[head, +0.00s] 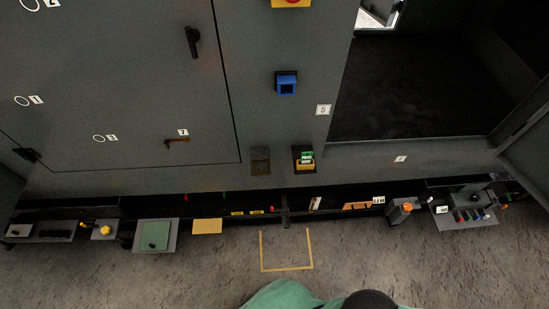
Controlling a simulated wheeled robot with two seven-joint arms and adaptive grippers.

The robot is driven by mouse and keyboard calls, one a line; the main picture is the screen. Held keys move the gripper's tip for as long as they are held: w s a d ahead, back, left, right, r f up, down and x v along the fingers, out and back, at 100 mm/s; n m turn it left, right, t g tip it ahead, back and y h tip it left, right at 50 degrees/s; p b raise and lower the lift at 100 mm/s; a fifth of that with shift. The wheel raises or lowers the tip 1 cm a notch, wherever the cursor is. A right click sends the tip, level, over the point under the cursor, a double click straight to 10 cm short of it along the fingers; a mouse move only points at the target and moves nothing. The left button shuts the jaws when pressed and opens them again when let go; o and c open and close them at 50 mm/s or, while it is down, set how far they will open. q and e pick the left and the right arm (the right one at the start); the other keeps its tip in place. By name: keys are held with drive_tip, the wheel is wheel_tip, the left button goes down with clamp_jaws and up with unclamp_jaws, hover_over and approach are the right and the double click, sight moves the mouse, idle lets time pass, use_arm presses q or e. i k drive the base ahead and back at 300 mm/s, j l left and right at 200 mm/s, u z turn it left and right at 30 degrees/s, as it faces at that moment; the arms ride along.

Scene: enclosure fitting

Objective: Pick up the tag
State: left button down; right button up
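A small green label with white lettering (307,155) sits above a yellow part in a black holder on the grey cabinet's lower front. A whitish strip (315,204) stands on the dark shelf below it, and a flat yellow piece (207,226) lies further left. I cannot tell which of these is the tag. Neither of my grippers shows in the head view.
The dark shelf holds orange pieces (357,206) at its middle right. A green pad on a grey tray (175,235) is at left, and a tray with coloured parts (463,222) at right. The cabinet has an open dark bay (420,85). A yellow floor outline (286,270) encloses bare floor.

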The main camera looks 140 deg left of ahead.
sight(307, 158)
drive_tip(key=u, duration=2.15)
drive_tip(key=j, duration=0.1)
